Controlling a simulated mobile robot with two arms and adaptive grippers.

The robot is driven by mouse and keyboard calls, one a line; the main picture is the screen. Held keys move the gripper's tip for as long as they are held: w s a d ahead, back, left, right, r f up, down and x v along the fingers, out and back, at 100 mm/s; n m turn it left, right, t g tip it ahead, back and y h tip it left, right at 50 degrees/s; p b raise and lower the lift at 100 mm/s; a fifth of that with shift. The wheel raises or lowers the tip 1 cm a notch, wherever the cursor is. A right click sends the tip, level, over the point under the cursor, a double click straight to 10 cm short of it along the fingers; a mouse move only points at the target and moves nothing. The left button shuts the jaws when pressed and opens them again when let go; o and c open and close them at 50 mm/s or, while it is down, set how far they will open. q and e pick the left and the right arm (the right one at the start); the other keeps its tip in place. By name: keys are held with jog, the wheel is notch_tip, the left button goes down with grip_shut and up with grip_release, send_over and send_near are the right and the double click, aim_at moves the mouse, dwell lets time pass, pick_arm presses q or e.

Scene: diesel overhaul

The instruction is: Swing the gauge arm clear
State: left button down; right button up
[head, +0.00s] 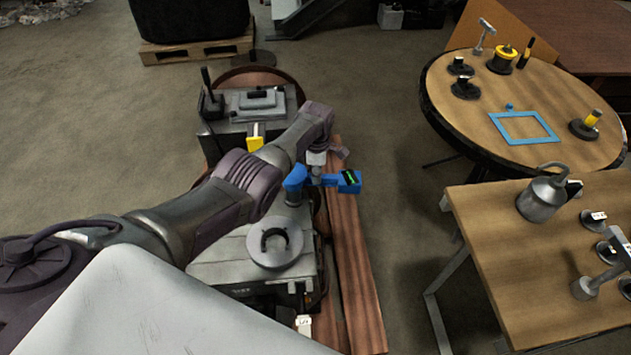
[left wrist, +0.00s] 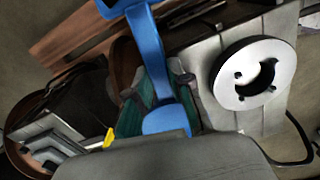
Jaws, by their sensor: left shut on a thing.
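The blue gauge arm (head: 326,181) reaches to the right from a blue upright post (head: 294,186) on the engine block. A blue gauge head with a green-lit display (head: 349,181) is at its outer end. In the left wrist view the blue arm (left wrist: 150,45) runs up to the top edge. My left gripper (head: 318,164) is shut on the gauge arm, between the post and the gauge head. Its two fingers (left wrist: 162,88) show on either side of the blue bar. My forearm hides part of the block. My right gripper is not in view.
A grey ring (head: 275,262) with a dark centre lies on the near part of the block, also in the left wrist view (left wrist: 226,85). A wooden beam (head: 352,265) runs along its right. A round table (head: 460,115) and a workbench (head: 500,270) stand right, beyond open floor.

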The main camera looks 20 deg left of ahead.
pick_arm(q)
jog(key=shift+w+a+n+b, duration=0.35)
jog(key=shift+w+n+b, duration=0.2)
jog(key=shift+n, duration=0.35)
jog(key=c, duration=1)
grip_release()
jog(key=shift+c, duration=0.2)
jog(key=shift+r, duration=0.15)
notch_tip(320, 180, up, 12)
